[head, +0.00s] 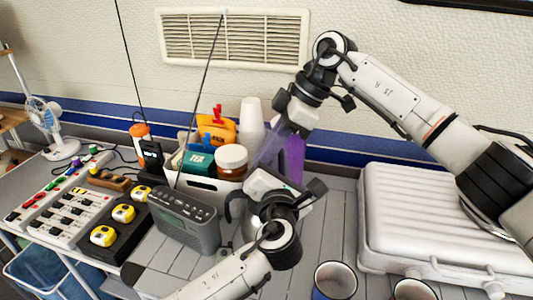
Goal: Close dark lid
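I cannot make out a dark lid for certain. A silvery rounded vessel, possibly a kettle, (246,228) shows only in part behind my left arm. A dark curved piece (231,205) stands out at its left; whether this is a handle or part of a lid is unclear. My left gripper (268,186) is over or behind this vessel, its fingertips hidden. My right gripper (290,116) hangs above and behind it, beside a purple upright thing (293,160) and a translucent greyish piece (266,148). Its fingers do not show clearly.
A grey radio (185,221) stands close left of the vessel. Behind it a white bin (205,192) holds a tea box, a jar and cups. A pale ridged case (415,225) lies right. Two mugs (335,281) (412,289) stand in front. The slatted counter between is bare.

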